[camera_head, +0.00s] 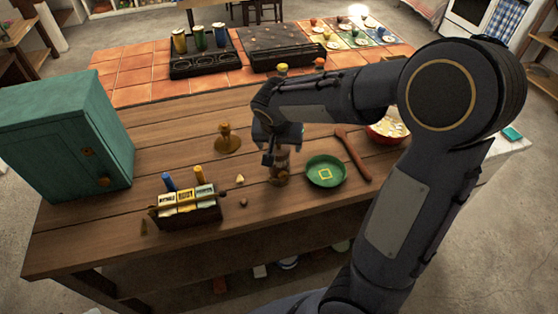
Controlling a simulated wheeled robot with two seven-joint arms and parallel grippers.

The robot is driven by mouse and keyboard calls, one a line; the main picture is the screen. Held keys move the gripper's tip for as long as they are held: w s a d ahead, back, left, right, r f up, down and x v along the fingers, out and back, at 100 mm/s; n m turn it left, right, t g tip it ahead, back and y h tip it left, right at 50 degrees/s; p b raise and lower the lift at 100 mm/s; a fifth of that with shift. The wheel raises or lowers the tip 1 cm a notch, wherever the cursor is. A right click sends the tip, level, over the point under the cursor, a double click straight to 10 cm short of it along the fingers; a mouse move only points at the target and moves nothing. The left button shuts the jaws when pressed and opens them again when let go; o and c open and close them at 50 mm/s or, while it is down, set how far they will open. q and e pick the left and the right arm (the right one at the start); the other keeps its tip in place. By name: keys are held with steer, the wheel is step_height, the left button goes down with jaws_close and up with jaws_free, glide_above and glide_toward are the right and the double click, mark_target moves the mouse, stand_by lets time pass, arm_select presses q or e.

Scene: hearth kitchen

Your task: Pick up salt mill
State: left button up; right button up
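My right gripper (281,150) points down over the wooden table. A small brown upright thing, probably the salt mill (281,173), stands directly below it and between or just under its fingers. The top of the mill is hidden by the gripper. I cannot tell whether the fingers touch it or are closed on it. My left gripper is not in view.
A green dish (326,172) and a long brown wooden tool (353,154) lie just right. A brass-coloured stand (228,139) is behind left, and a box of labelled packets (188,208) is front left. A green cabinet (66,135) fills the left end.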

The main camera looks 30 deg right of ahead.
jaws_close()
stand_by(0.3)
steer(key=shift+r, duration=0.1)
